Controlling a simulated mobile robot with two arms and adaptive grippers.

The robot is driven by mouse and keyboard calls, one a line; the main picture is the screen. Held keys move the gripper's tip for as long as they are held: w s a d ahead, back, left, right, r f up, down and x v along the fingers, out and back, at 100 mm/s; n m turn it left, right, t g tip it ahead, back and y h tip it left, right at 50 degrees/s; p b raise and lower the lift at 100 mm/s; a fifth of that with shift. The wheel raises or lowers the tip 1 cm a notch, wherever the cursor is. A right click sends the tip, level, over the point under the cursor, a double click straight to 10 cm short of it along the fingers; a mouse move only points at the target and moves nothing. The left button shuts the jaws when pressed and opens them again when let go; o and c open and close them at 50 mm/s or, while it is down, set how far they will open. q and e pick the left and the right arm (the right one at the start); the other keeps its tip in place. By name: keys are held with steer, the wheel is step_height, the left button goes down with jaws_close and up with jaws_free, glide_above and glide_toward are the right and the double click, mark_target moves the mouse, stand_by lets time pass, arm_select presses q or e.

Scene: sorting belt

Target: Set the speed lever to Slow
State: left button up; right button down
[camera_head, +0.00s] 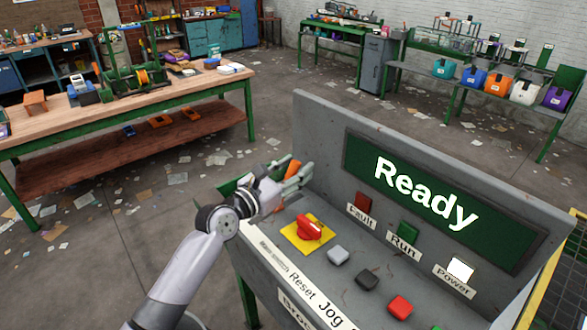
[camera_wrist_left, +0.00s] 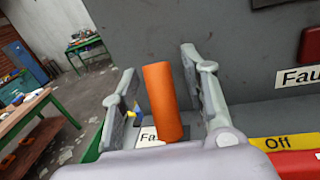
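The speed lever's orange handle (camera_wrist_left: 163,100) stands tilted between the two fingers of my left gripper (camera_wrist_left: 165,95) in the left wrist view. Gaps show on both sides of the handle, so the fingers are open around it. In the head view the handle (camera_head: 293,169) shows partly behind my left gripper (camera_head: 291,179), at the far left end of the console. A white label (camera_wrist_left: 150,137) starting with "Fas" lies by the handle's base. The lever's base is hidden by the gripper, and no Slow label is visible. My right gripper is not in view.
The grey console (camera_head: 315,125) has a "Ready" screen (camera_head: 425,197) on its upright panel. A red rotary switch on a yellow plate (camera_head: 298,238) sits close to my left gripper, beside a grey button (camera_head: 338,255). A wooden workbench (camera_head: 130,98) stands left, with open floor between.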

arm_select(q)
jaws_close()
stand_by(0.3)
stand_by(0.4)
